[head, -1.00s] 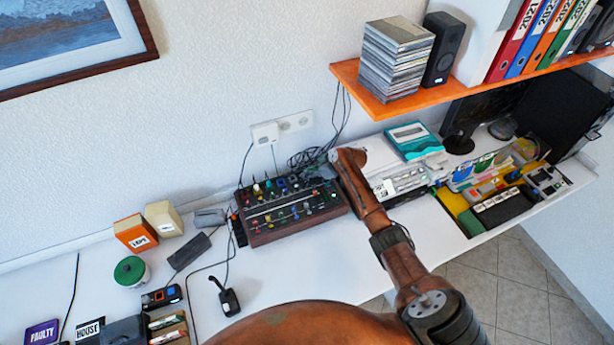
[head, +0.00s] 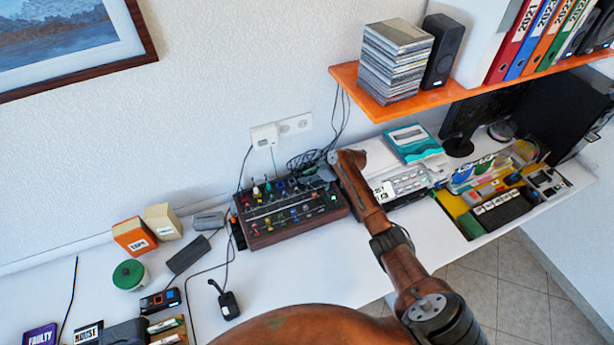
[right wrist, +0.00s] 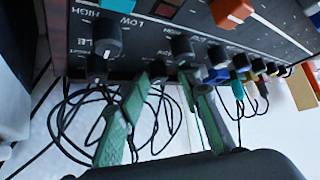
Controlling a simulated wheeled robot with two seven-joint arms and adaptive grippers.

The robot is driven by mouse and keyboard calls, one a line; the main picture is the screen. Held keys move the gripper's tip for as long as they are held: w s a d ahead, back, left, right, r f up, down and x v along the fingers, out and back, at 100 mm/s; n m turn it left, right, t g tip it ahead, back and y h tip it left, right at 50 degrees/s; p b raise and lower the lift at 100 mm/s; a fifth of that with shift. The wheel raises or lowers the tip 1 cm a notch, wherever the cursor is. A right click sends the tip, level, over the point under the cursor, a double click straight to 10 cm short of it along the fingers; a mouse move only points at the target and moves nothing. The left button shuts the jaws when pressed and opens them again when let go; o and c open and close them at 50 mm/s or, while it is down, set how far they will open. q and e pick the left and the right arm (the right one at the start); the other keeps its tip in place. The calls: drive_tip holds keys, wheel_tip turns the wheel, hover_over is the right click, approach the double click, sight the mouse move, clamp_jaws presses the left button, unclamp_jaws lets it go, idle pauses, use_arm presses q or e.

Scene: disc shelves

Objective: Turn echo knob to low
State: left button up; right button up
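The mixer (head: 290,230), a dark console with wooden sides and several coloured knobs, sits on the white desk against the wall. My right gripper (head: 316,174) is over its back right corner. In the right wrist view its two green fingers (right wrist: 168,82) are apart, with the tips close to a row of black knobs at the panel's edge. One black knob (right wrist: 182,48) lies just beyond the tips, and a greyish knob (right wrist: 157,70) is by the left fingertip. Upside-down HIGH and LOW lettering shows; I cannot read which knob is echo. My left gripper is out of view.
Black cables (head: 303,160) and plugs crowd the mixer's back edge. A grey device (head: 405,184) and teal box (head: 412,141) stand to its right. The orange shelf (head: 425,100) hangs above right. The desk before the mixer is clear.

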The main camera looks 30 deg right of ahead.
drive_tip(key=shift+v, duration=4.05)
drive_tip(key=shift+a, duration=0.1)
